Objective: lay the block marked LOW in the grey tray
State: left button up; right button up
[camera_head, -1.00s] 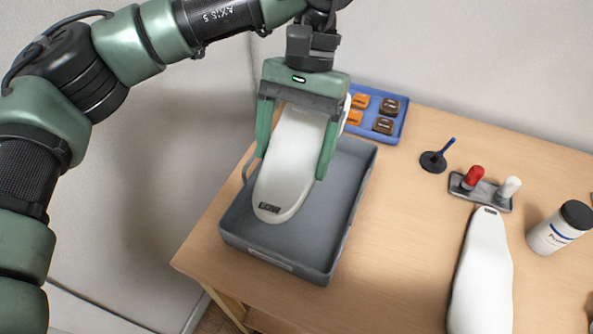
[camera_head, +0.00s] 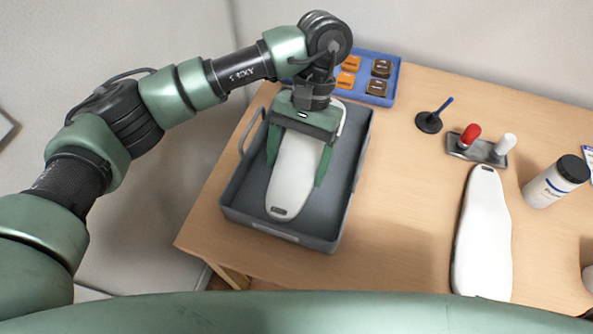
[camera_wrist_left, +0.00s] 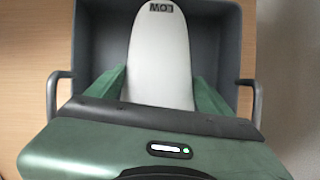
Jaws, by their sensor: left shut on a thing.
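The white insole-shaped block (camera_head: 290,180) has a dark label at its near end. In the left wrist view the block (camera_wrist_left: 170,60) reads LOW. My left gripper (camera_head: 297,170) is shut on the block, one green finger on each side. The block is within the outline of the grey tray (camera_head: 340,205), over its floor. I cannot tell whether it touches the floor. The tray's walls also show around it in the left wrist view (camera_wrist_left: 238,60). The gripper body hides the block's far part. My right gripper is not in view.
A second white block (camera_head: 483,235) lies on the table at the right. Behind it are a holder (camera_head: 478,152) with a red and a white knob, a black-based stand (camera_head: 429,122) and a white jar (camera_head: 556,182). A blue tray (camera_head: 393,88) stands behind the grey tray.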

pick_arm(q)
notch_tip(320, 180, down, 4)
jog(key=shift+f, duration=0.15)
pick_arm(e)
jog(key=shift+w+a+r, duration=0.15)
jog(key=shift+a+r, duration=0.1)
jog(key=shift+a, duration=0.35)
pick_arm(q)
jog(key=shift+f, duration=0.25)
jog(key=o, duration=1.9)
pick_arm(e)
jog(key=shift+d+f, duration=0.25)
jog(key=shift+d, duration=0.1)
pick_arm(q)
jog(key=shift+r, duration=0.1)
